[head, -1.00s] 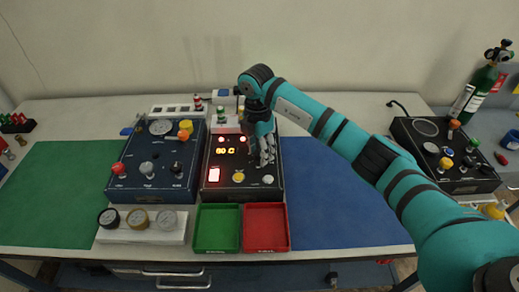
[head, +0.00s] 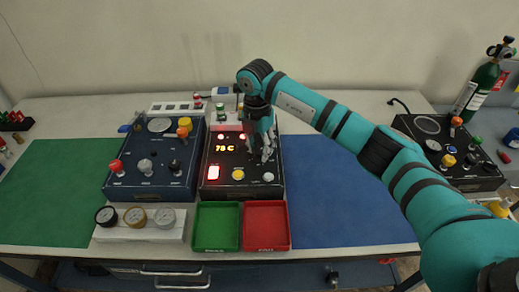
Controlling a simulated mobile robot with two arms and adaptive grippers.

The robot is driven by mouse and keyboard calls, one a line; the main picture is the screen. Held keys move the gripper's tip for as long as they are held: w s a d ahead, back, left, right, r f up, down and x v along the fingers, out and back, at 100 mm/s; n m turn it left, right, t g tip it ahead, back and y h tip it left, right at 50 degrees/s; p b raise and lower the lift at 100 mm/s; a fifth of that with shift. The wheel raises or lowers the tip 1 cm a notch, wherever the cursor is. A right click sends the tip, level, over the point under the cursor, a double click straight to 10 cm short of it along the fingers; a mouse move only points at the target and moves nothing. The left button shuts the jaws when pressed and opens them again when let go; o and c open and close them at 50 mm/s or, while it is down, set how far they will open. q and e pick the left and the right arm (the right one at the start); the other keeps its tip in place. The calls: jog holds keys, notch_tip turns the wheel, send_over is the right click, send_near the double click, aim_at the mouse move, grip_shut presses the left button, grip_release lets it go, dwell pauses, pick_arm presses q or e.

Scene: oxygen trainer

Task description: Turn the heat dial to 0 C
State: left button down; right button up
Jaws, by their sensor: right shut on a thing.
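The dark heater box (head: 210,190) stands at the middle of the bench. Its lit display (head: 224,149) appears to read 78 C. My right gripper (head: 262,155) points down at the right half of the box's panel. It is shut on the heat dial, which its fingers mostly hide. A yellow button (head: 238,175), a pale knob (head: 268,177) and a lit reddish-white switch (head: 213,173) sit along the front of the panel. My left gripper is out of view.
A blue box with knobs (head: 150,186) stands close on the left. Green (head: 217,227) and red (head: 267,226) trays lie in front. Gauges on a white block (head: 140,233) stand front left. The blue mat (head: 335,200) on the right is clear.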

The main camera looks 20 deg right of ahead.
jog(key=n+b, duration=0.1)
jog(key=n, duration=0.2)
jog(key=shift+f+n+b, duration=0.1)
jog(key=shift+n+b, duration=0.3)
jog(key=n+b, duration=0.2)
jog(key=n, duration=0.2)
jog(key=shift+n, duration=0.3)
jog(key=n+b, duration=0.2)
jog(key=n, duration=0.2)
jog(key=shift+t, duration=0.3)
jog(key=n+b, duration=0.2)
jog(key=n, duration=0.2)
jog(key=n+b, duration=0.1)
jog(key=n, duration=0.3)
jog(key=shift+n, duration=0.3)
jog(key=n+b, duration=0.1)
jog(key=n, duration=0.2)
jog(key=shift+n, duration=0.3)
jog(key=n, duration=0.4)
jog(key=shift+r+b, duration=0.2)
jog(key=shift+b, duration=0.15)
jog(key=shift+d+n+y, duration=0.1)
jog(key=shift+n+y, duration=0.2)
jog(key=shift+n, duration=1.6)
